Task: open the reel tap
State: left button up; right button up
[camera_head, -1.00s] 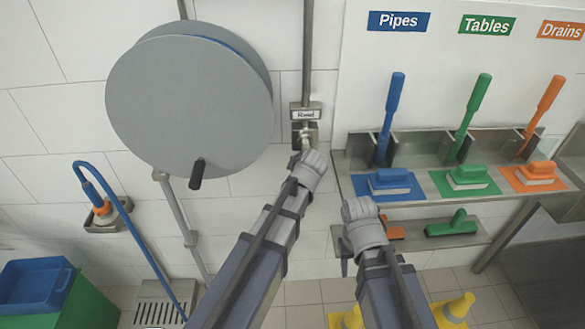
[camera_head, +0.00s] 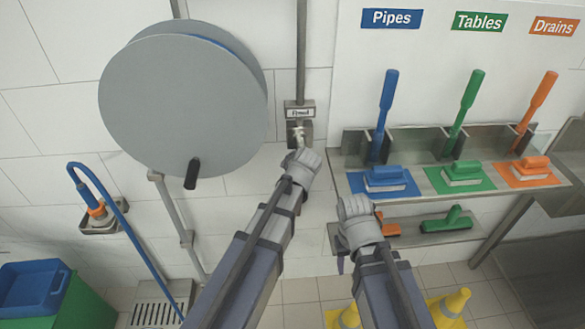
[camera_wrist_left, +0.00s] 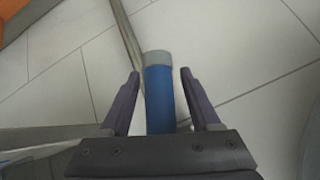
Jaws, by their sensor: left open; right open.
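The reel tap (camera_head: 299,131) is a small pale metal fitting on the wall, under a label plate (camera_head: 299,112) and at the end of a vertical pipe. My left gripper (camera_head: 301,158) is just below the tap in the head view; its hand hides its fingers there, so I cannot tell whether they touch it. In the left wrist view, the left gripper (camera_wrist_left: 157,95) is open, with a blue cylinder with a grey end (camera_wrist_left: 159,90) between its fingers. I cannot tell what that belongs to. My right gripper (camera_head: 354,208) is open and empty, lower right of the tap.
A large grey hose reel (camera_head: 180,100) with a black handle is on the wall left of the tap. A metal shelf (camera_head: 422,180) with blue, green and orange brushes is at the right. A blue hose (camera_head: 130,225) hangs at the left. Yellow cones (camera_head: 452,300) stand below.

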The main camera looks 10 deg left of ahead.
pick_arm(q)
jog(key=p+v, duration=0.5)
jog(key=v, duration=0.3)
jog(key=shift+p, duration=0.3)
jog(key=shift+f, duration=0.15)
jog(key=s+d+f+m+g, duration=0.1)
jog(key=s+d+f+g, duration=0.1)
jog(key=s, duration=0.5)
jog(key=s+d+f+m+g+h, duration=0.1)
jog(key=s+d+f+g, duration=0.1)
jog(key=s, duration=0.5)
jog(key=s+d+f+m+g+h, duration=0.1)
jog(key=s+g, duration=0.3)
jog(key=s, duration=0.4)
jog(key=shift+d+f, duration=0.55)
jog(key=shift+d, duration=0.2)
